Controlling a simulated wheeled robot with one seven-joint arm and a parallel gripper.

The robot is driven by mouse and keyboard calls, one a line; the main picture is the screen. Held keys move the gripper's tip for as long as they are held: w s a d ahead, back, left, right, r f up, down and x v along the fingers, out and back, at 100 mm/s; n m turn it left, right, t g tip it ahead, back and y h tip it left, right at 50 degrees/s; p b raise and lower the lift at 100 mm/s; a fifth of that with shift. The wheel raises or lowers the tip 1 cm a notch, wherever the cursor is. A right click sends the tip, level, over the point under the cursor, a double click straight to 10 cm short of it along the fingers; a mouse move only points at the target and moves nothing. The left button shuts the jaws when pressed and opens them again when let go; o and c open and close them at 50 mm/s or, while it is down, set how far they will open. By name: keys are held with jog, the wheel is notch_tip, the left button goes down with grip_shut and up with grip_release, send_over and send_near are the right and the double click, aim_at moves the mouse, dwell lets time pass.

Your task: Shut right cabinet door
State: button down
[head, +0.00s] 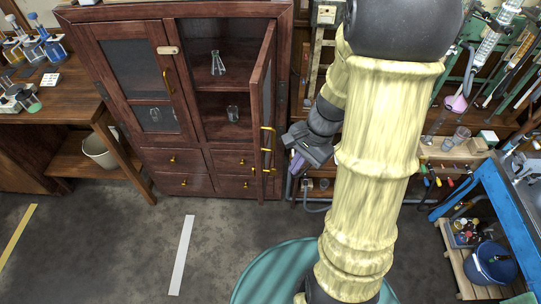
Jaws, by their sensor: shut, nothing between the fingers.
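The wooden cabinet (292,40) stands at the back, left of centre. Its right door (259,90) is swung open toward me and shows nearly edge-on, with a brass handle (268,143) on it. The left door (136,75), with a glass pane, looks shut. My gripper (296,166) is just right of the open door, near handle height, with its fingers shut and empty. I cannot tell whether it touches the door. Part of my arm hides the area right of the gripper.
A flask (218,63) and a beaker (233,114) stand on shelves inside the cabinet. Drawers with brass knobs (240,161) sit below. A wooden bench (62,104) is at the left and a blue-framed table (463,190) at the right. The floor before the cabinet is clear.

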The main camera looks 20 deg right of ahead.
jog(key=w+d+f+m+t+y, duration=0.2)
jog(key=w+d+m, duration=0.4)
jog(key=m, duration=0.5)
jog(key=shift+w+d+f+t+y, duration=0.25)
jog(key=shift+w+t+y, duration=0.45)
jog(key=shift+y, duration=0.5)
jog(key=shift+s, duration=0.1)
jog(key=p, duration=0.2)
send_near(261, 160)
jog(key=x, duration=0.5)
jog(key=shift+d+f, duration=0.25)
jog(key=shift+f, duration=0.15)
jog(key=shift+a+f+p, duration=0.1)
jog(key=shift+a+p, duration=0.2)
jog(key=shift+a, duration=0.1)
jog(key=shift+w, duration=0.2)
